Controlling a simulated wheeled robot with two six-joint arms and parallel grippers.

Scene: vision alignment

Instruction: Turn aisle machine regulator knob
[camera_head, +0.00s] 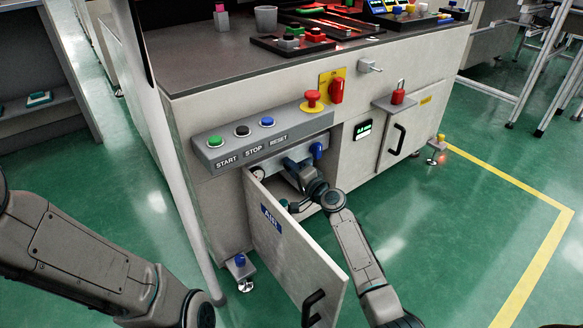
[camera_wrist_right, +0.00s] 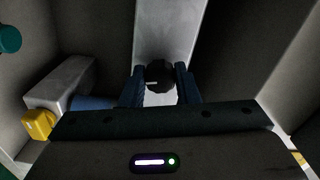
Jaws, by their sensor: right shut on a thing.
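My right gripper (camera_head: 291,164) reaches into the open cabinet compartment of the machine. In the right wrist view its two blue fingers (camera_wrist_right: 160,72) are shut on a round black knob (camera_wrist_right: 160,79) with a short white mark pointing left. The knob sits in front of a pale upright panel (camera_wrist_right: 170,25). In the head view the knob is hidden by my gripper and wrist. The compartment door (camera_head: 290,255), with a blue AIR label, stands open beside my right forearm. My left arm shows at the lower left, but its gripper is out of view.
Above the compartment runs a START, STOP, RESET button panel (camera_head: 220,151) with a red emergency button (camera_head: 312,101). A blue handle (camera_head: 317,150) is just right of my gripper. The wrist view shows a grey block (camera_wrist_right: 62,84) and yellow part (camera_wrist_right: 38,124) at left.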

